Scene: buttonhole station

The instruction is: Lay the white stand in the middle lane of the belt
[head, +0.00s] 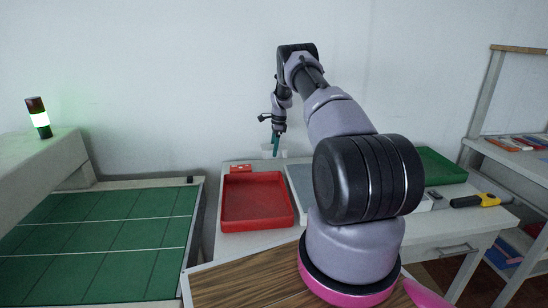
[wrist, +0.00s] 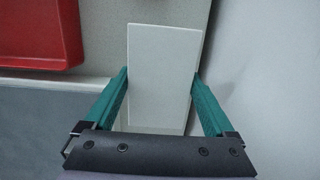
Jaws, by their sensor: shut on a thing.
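The white stand (wrist: 163,50) shows in the wrist view as a flat pale rectangle between the two teal fingers of my gripper (wrist: 160,77). The fingers are shut on its long sides. In the head view my gripper (head: 276,148) points down above the back of the table by the wall; the stand is hard to make out there. The belt (head: 60,270) is a green surface at the left, far from my gripper. Two white lines split it into three lanes; the middle lane (head: 110,233) is bare.
A red tray (head: 257,229) lies on the table between the belt and my arm. A grey tray (head: 299,183) is beside it, partly hidden by my arm. A green tray (head: 440,167) and a yellow-black tool (head: 476,200) lie at right. A lit green lamp (head: 40,119) stands behind the belt.

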